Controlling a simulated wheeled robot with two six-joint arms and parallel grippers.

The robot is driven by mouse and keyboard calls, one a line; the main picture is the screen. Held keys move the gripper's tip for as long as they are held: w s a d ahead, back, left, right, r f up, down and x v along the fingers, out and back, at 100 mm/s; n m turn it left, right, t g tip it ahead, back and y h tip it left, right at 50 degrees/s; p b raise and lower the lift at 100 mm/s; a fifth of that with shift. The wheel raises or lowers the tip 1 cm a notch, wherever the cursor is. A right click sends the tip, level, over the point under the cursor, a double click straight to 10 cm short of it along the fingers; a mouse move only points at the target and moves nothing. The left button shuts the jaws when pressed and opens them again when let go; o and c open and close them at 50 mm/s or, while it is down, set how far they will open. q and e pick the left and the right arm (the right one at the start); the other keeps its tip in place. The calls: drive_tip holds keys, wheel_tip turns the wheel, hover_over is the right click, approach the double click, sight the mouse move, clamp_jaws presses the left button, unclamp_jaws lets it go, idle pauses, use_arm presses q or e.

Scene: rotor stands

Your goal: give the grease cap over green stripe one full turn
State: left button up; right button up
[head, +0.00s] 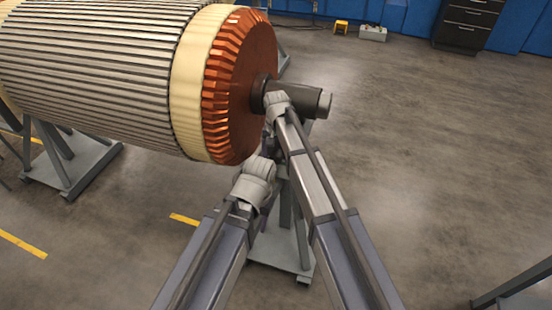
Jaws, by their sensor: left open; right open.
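A large rotor (95,70) with grey slotted bars, a cream band and a copper end ring lies across the upper left. Its dark shaft end (312,101) sticks out to the right. I cannot make out a grease cap or a green stripe in the head view. My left gripper (267,148) is open, just below the shaft and in front of the copper ring's lower edge. My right gripper (273,97) is open at the shaft, close to the ring; I cannot tell whether it touches. The fingers of both are small and largely hidden behind my wrists.
A grey stand (292,250) is below the shaft, partly behind my arms. Another stand (70,160) is under the rotor at left.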

clamp_jaws()
idle(0.7)
